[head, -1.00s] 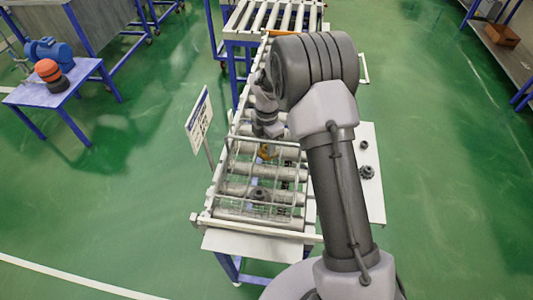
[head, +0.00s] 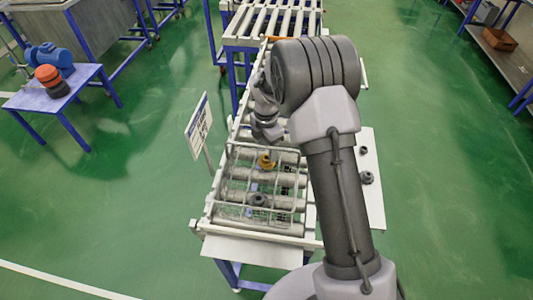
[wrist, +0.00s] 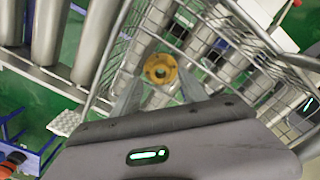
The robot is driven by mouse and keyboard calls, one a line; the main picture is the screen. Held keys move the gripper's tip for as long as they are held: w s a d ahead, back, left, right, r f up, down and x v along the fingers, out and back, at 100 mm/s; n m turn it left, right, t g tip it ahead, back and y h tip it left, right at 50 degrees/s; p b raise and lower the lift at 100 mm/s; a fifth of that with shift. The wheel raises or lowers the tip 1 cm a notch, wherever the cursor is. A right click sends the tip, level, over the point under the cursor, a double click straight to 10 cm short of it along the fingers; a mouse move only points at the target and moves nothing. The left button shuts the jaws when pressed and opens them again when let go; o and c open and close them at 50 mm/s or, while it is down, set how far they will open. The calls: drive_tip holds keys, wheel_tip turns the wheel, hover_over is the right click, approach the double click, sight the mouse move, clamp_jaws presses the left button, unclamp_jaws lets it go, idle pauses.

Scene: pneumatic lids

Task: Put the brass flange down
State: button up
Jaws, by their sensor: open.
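The brass flange (head: 265,161) is a yellow ring with a central hole, inside the wire basket (head: 231,187) on the roller conveyor. In the wrist view the brass flange (wrist: 160,68) shows face-up, with rollers and basket wires around it. My gripper (wrist: 158,88) is open, its two pale fingers apart on either side of the flange in the picture. In the head view my gripper (head: 269,143) is just above the flange; its fingertips are hard to make out. I see no finger touching the flange. What lies directly under the flange is hidden.
A dark part (head: 258,199) lies in the basket, nearer than the flange. Two dark parts, one far (head: 363,150) and one near (head: 367,178), lie on the white side shelf (head: 372,205). A sign (head: 199,127) stands left of the conveyor. The basket's wire walls surround the flange.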

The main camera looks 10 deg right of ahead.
wheel_tip(320, 180, up, 8)
drive_tip(key=p, duration=0.1)
wheel_tip(320, 180, up, 6)
drive_tip(key=f+m, duration=0.1)
drive_tip(key=m, duration=0.1)
hover_over(267, 157)
drive_tip(key=s, duration=0.1)
drive_tip(key=s+a+r+m+t, duration=0.2)
drive_tip(key=s+r+m, duration=0.7)
drive_tip(key=r, duration=0.3)
drive_tip(key=s+a+r+m+t+y, duration=0.1)
drive_tip(key=s+m+t, duration=0.1)
drive_tip(key=s+m, duration=0.6)
drive_tip(key=s+a+r+m+t+y, duration=0.1)
drive_tip(key=s+r+m, duration=0.1)
drive_tip(key=s+m, duration=0.5)
drive_tip(key=s, duration=0.5)
drive_tip(key=shift+r+m+t, duration=0.15)
drive_tip(key=shift+m+t, duration=0.25)
